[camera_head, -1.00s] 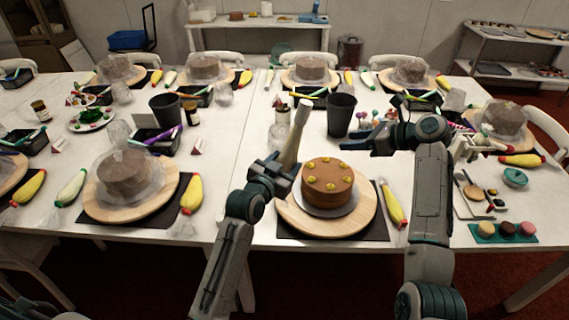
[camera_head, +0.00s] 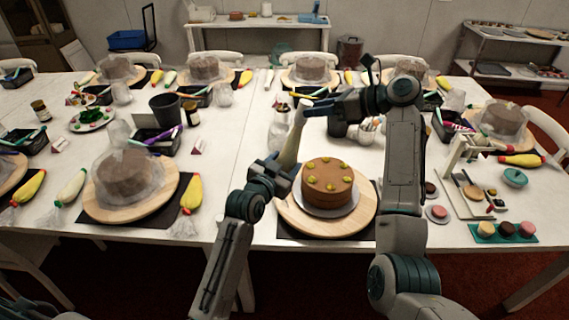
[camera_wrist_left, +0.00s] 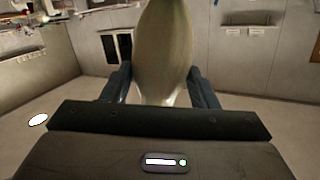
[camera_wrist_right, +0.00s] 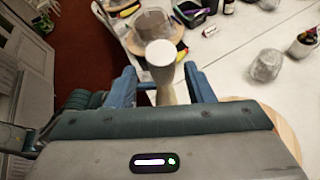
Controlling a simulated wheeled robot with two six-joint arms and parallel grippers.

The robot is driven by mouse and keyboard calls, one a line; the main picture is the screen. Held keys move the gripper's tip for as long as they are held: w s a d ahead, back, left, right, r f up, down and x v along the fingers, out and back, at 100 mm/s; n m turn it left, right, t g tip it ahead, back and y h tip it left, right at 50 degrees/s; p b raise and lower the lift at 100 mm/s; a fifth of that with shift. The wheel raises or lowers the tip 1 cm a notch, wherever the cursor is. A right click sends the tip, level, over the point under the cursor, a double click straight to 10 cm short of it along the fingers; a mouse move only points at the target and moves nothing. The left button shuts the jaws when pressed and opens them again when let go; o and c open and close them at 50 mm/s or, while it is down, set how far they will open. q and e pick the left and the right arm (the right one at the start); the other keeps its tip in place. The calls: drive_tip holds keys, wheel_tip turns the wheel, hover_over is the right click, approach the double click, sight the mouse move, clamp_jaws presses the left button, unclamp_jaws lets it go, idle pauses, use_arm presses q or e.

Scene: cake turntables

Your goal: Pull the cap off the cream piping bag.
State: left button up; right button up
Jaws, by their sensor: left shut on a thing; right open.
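The cream piping bag (camera_head: 290,152) is held tilted near upright above the left side of the front cake board, its cap end up. My left gripper (camera_head: 283,172) is shut on it. In the left wrist view the pale bag (camera_wrist_left: 163,45) rises between the fingers (camera_wrist_left: 160,88). The pale cap (camera_head: 302,108) is on the bag's upper end. My right gripper (camera_head: 308,106) is open at the cap. In the right wrist view the cap (camera_wrist_right: 160,52) stands between the open fingers (camera_wrist_right: 162,82), with a gap on each side.
A brown cake (camera_head: 327,183) with yellow dollops stands on a wooden board (camera_head: 365,212) just right of the bag. A clear crumpled bag or jar (camera_head: 278,130) is behind. Macarons lie on a teal tray (camera_head: 485,238).

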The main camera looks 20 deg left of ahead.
drive_tip(key=shift+x, duration=1.3)
drive_tip(key=c, duration=0.9)
drive_tip(key=shift+w+d+r, duration=0.15)
drive_tip(key=shift+d+r, duration=0.05)
drive_tip(key=shift+r, duration=0.75)
drive_tip(key=shift+w+d+r, duration=0.15)
drive_tip(key=shift+d+r, duration=0.05)
drive_tip(key=shift+r, duration=0.7)
drive_tip(key=shift+w+d+r, duration=0.15)
drive_tip(key=shift+d+r, duration=0.05)
drive_tip(key=shift+r, duration=0.75)
drive_tip(key=shift+c, duration=0.2)
drive_tip(key=shift+f, duration=0.1)
